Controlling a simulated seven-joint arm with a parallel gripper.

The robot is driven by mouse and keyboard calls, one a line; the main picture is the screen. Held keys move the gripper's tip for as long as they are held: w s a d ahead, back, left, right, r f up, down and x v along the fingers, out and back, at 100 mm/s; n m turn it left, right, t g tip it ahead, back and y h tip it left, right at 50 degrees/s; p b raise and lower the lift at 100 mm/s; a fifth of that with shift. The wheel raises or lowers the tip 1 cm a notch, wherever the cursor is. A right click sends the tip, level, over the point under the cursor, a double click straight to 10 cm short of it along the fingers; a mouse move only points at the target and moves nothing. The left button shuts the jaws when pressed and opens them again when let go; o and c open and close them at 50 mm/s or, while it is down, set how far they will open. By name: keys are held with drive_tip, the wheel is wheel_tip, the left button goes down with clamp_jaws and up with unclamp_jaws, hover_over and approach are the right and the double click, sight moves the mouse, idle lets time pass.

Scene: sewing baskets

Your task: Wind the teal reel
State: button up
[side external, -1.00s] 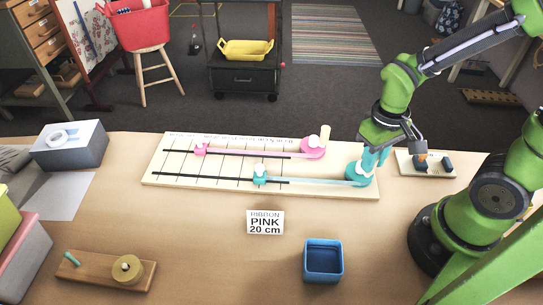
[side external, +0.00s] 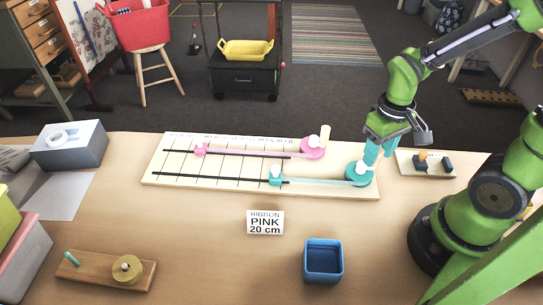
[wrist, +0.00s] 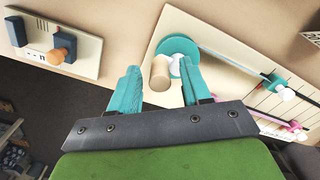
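The teal reel (side external: 358,178) has a white hub and sits at the right end of the cream ruled board (side external: 158,170). It shows in the wrist view (wrist: 172,46) with its tan crank peg (wrist: 160,72). My gripper (side external: 379,156) is over the reel's right side. In the wrist view my gripper (wrist: 160,68) has its teal fingers either side of the peg, with visible gaps, so it looks open around it. The peg is hidden in the side view. A pale teal ribbon runs left to the teal slider (side external: 275,177), which has a white knob.
A pink reel (side external: 312,150) with its own peg and a pink slider (side external: 201,150) share the board. A card (side external: 265,222) reads "RIBBON PINK 20 cm". A switch panel (side external: 405,166) lies to the right. A blue box (side external: 323,262) stands in front; bare table surrounds it.

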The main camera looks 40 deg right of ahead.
drive_tip(key=shift+r, duration=3.5)
drive_tip(key=shift+w, duration=0.1)
drive_tip(key=a+r+t+y, duration=0.1)
drive_tip(key=a+r+t, duration=0.1)
drive_tip(key=r, duration=0.3)
drive_tip(key=w+a+r+m+t+y, duration=0.1)
drive_tip(key=a+r+t, duration=0.2)
drive_tip(key=r+t, duration=0.1)
drive_tip(key=shift+r+m+t, duration=0.3)
drive_tip(key=shift+r+t, duration=0.05)
drive_tip(key=shift+t, duration=0.25)
